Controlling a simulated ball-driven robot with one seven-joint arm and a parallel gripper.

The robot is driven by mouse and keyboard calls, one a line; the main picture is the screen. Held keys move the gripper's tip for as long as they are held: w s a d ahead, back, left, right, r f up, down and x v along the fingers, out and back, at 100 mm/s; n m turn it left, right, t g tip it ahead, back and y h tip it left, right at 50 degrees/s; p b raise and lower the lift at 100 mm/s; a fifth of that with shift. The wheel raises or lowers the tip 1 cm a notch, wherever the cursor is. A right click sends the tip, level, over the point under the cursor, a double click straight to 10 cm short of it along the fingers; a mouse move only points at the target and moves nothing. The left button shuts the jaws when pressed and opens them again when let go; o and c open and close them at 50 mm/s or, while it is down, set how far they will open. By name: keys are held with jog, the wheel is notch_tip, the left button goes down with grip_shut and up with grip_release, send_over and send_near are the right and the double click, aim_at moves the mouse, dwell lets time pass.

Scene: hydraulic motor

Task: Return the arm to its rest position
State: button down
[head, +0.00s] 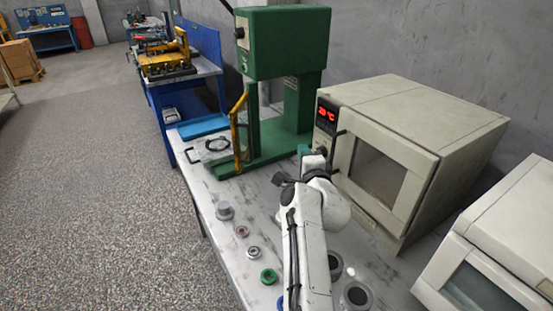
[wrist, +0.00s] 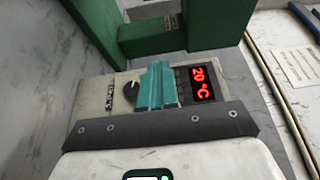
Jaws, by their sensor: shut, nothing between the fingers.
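My gripper (wrist: 157,84) shows in the wrist view as teal fingers pressed together with nothing between them. In the head view only a small teal part of my gripper (head: 303,150) shows past my white arm, which stretches from the bottom edge over the workbench. The fingers are in front of the control panel of a beige oven (head: 420,130). The panel (wrist: 92,97) has a dark knob (wrist: 131,91) just left of the fingers and a red display (wrist: 203,83) reading 20 °C on their right. I cannot tell whether the fingers touch the panel.
A green press (head: 290,50) stands behind the gripper. Several small round parts, including a green ring (head: 268,275) and a grey cylinder (head: 224,211), lie left of my arm. A second beige machine (head: 505,240) is at right. The floor (head: 90,180) at left is clear.

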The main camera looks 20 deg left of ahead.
jog(key=s+a, duration=0.4)
jog(key=s, duration=0.2)
jog(key=shift+a+p, duration=0.4)
jog(key=shift+p, duration=0.05)
